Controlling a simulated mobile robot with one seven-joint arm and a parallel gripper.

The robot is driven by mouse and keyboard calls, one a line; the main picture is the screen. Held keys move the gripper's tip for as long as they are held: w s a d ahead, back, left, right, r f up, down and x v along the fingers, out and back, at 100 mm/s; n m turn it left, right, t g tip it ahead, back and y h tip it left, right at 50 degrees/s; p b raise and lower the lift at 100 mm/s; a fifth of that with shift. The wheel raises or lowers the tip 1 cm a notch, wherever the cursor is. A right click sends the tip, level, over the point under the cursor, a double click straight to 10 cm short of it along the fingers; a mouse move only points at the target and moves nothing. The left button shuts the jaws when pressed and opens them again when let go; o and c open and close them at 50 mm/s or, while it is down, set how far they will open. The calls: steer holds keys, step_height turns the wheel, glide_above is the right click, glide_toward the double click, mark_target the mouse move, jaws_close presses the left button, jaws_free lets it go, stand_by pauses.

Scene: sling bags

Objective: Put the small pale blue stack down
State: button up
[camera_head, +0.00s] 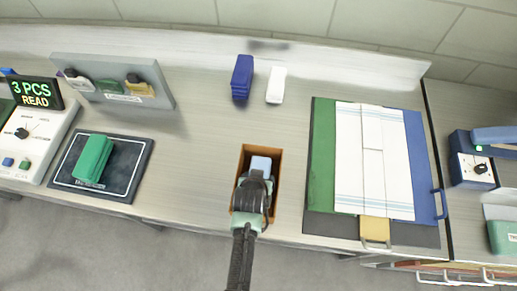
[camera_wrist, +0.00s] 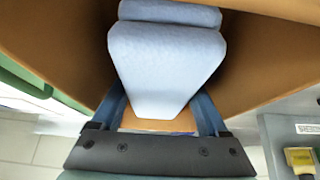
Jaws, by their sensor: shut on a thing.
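The small pale blue stack (camera_head: 261,163) shows in the head view at the upper end of an open brown box (camera_head: 244,160) on the table. In the wrist view the pale blue stack (camera_wrist: 165,65) fills the middle, between the two fingers. My gripper (camera_head: 256,177) is over the box and shut on the stack. In the wrist view my gripper (camera_wrist: 160,115) has one finger on each side of it. The brown walls (camera_wrist: 255,50) surround the stack there. The stack's underside is hidden, so I cannot tell whether it touches the box floor.
A dark blue stack (camera_head: 242,78) and a white block (camera_head: 276,85) stand behind the box. A green stack (camera_head: 93,158) sits on a dark pad (camera_head: 127,179) at left. Folded green, white and blue cloths (camera_head: 373,150) lie at right. The table between pad and box is clear.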

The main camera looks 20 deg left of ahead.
steer(key=o, duration=1.3)
steer(key=shift+c, duration=0.2)
steer(key=v, duration=1.2)
steer(key=shift+r, duration=0.15)
